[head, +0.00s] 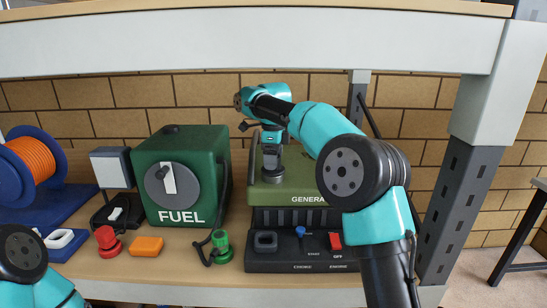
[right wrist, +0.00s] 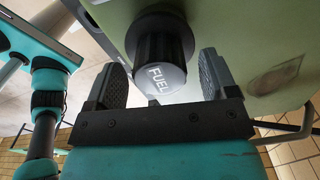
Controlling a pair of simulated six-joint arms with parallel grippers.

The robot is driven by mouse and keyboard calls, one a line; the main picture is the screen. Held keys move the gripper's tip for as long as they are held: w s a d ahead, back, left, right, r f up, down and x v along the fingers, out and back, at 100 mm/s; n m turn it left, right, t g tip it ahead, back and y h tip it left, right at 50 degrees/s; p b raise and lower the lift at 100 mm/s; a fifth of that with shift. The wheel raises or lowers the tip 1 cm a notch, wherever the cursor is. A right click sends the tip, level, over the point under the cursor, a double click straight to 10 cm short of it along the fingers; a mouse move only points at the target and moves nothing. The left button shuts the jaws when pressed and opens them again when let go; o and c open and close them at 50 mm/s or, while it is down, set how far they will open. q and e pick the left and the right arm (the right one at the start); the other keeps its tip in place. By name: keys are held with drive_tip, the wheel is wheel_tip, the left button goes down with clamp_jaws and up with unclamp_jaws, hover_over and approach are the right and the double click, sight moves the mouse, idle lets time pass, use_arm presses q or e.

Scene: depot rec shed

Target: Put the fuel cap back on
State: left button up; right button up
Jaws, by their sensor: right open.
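The olive-green generator (head: 258,195) stands on the bench. A dark cap (right wrist: 161,45) with black ribbed sides and a grey face marked FUEL stands against its green surface in the right wrist view. My right gripper (head: 271,150) points down over the top of the generator. In the right wrist view, the open jaws of my right gripper (right wrist: 165,85) stand on either side of the cap, with gaps visible. I cannot tell how firmly the cap is seated. My left arm shows at the lower left of the head view, its gripper out of frame.
A green FUEL box (head: 212,150) stands left of the generator. A green knob with a black loop (head: 222,245), an orange block (head: 146,246) and a red knob (head: 107,241) lie in front. An orange cable reel (head: 32,158) is at left. A shelf beam crosses above.

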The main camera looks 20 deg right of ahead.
drive_tip(key=shift+r, duration=0.1)
drive_tip(key=shift+r, duration=3.65)
